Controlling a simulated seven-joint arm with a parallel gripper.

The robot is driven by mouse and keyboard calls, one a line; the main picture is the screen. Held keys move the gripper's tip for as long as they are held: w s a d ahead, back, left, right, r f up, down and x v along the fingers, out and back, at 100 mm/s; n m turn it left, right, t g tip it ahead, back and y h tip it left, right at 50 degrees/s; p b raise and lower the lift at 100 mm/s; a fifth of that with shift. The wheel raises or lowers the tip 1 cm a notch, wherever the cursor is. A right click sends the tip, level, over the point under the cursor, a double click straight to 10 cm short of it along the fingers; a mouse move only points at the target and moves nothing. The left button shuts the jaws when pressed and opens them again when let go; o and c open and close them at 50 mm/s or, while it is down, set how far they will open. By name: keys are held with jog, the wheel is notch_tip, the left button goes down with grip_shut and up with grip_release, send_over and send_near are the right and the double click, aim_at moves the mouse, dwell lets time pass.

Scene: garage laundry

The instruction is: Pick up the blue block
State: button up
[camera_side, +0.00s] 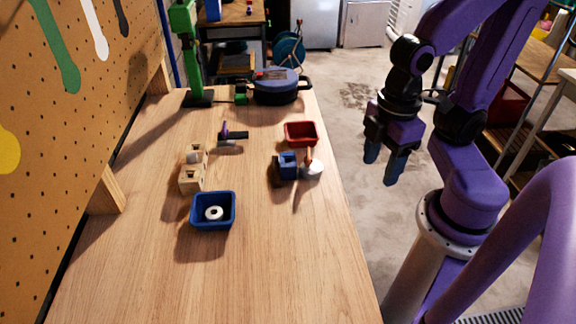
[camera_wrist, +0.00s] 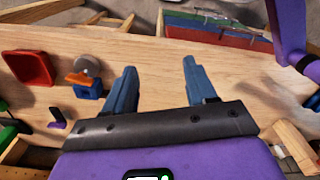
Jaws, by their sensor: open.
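A small blue block (camera_side: 289,165) sits on the wooden table near its right edge in the side view. A pale round item (camera_side: 312,171) with an orange-brown part lies close against it. In the wrist view the blue block (camera_wrist: 88,92) is at the left, with an orange piece (camera_wrist: 83,78) overlapping its top; I cannot tell whether they touch. My gripper (camera_side: 382,162) is open and empty, hanging to the right of the table edge in the side view, apart from the block. In the wrist view its blue fingers (camera_wrist: 160,68) are spread, with the block left of them.
A red bin (camera_side: 301,143) stands just behind the block. A blue bin (camera_side: 214,225) holding a white ring, tan blocks (camera_side: 192,178) and a purple-and-black item (camera_side: 232,137) are further left. A dark pot (camera_side: 276,92) stands at the back. The near table is clear.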

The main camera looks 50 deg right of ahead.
jog(key=a+m+y, duration=0.6)
jog(key=a+m, duration=0.5)
jog(key=a, duration=0.6)
jog(key=w+a+m+t+y, duration=0.1)
jog(key=w+a+m+t, duration=0.3)
jog(key=w+a+m, duration=0.85)
jog(key=m+t+h, duration=0.5)
jog(key=m+h, duration=1.2)
jog(key=m, duration=1.7)
send_near(289, 167)
jog(key=x, duration=0.3)
jog(key=shift+f, duration=0.35)
jog(key=x, duration=0.3)
jog(key=shift+w+d, duration=0.2)
jog(key=shift+d, duration=0.15)
jog(key=shift+w+d+f, duration=0.2)
jog(key=shift+w+d, duration=0.25)
jog(key=shift+w, duration=0.05)
